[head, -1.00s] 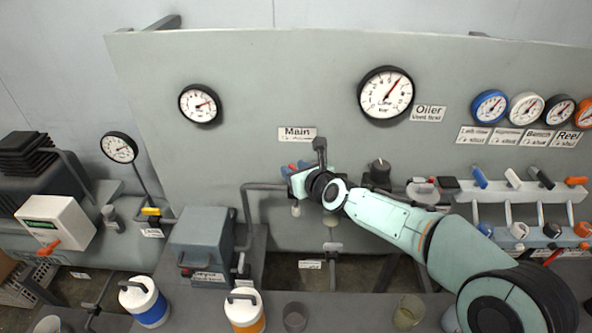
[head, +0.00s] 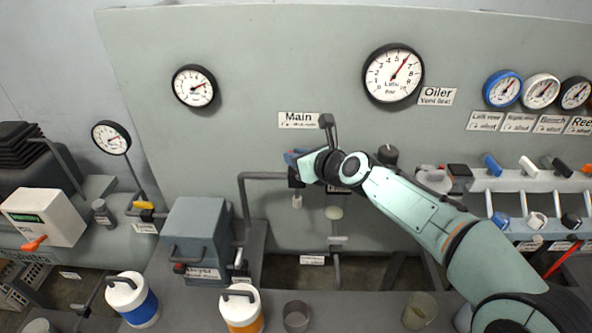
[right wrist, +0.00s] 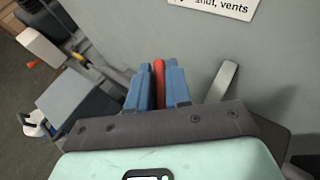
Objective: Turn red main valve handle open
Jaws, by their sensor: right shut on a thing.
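The red main valve handle (right wrist: 159,83) shows in the right wrist view as a narrow red bar between the two blue fingers of my right gripper (right wrist: 158,88). The fingers are shut on it, one on each side. In the head view my right gripper (head: 293,157) is at the panel just below the Main label (head: 298,120). There its own wrist and body hide most or all of the red handle, so its angle cannot be told. My left gripper is in neither view.
A line gauge (head: 393,74) is on the panel above my right arm. A grey pipe (head: 262,176) runs left from the valve. A grey box (head: 195,235) and white-topped canisters (head: 132,299) stand lower left. Small coloured valves (head: 528,166) line the right side.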

